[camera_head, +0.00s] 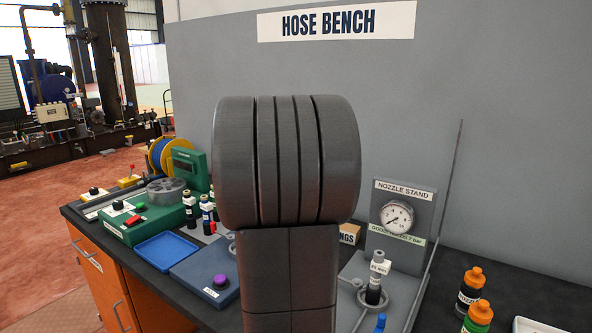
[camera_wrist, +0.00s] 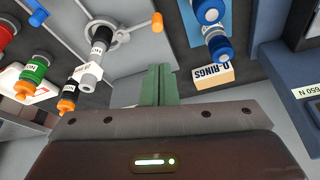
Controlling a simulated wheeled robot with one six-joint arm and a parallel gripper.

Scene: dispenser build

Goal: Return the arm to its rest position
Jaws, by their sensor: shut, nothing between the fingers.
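My arm (camera_head: 290,200), dark grey, rises upright in the middle of the head view and hides the bench behind it. My gripper does not show in the head view. In the wrist view my gripper (camera_wrist: 157,85) shows as two green fingers pressed together, with nothing between them. The fingers are near an O-rings box (camera_wrist: 212,75), which is just to their right in the picture. I cannot tell how far above the bench they are.
A nozzle stand (camera_head: 408,205) with a gauge is at right, with a nozzle (camera_head: 374,285) before it. Orange-capped bottles (camera_head: 470,290) stand at front right. A blue tray (camera_head: 165,250) and purple-knobbed block (camera_head: 215,283) are at left. A grey back panel (camera_head: 480,90) rises behind.

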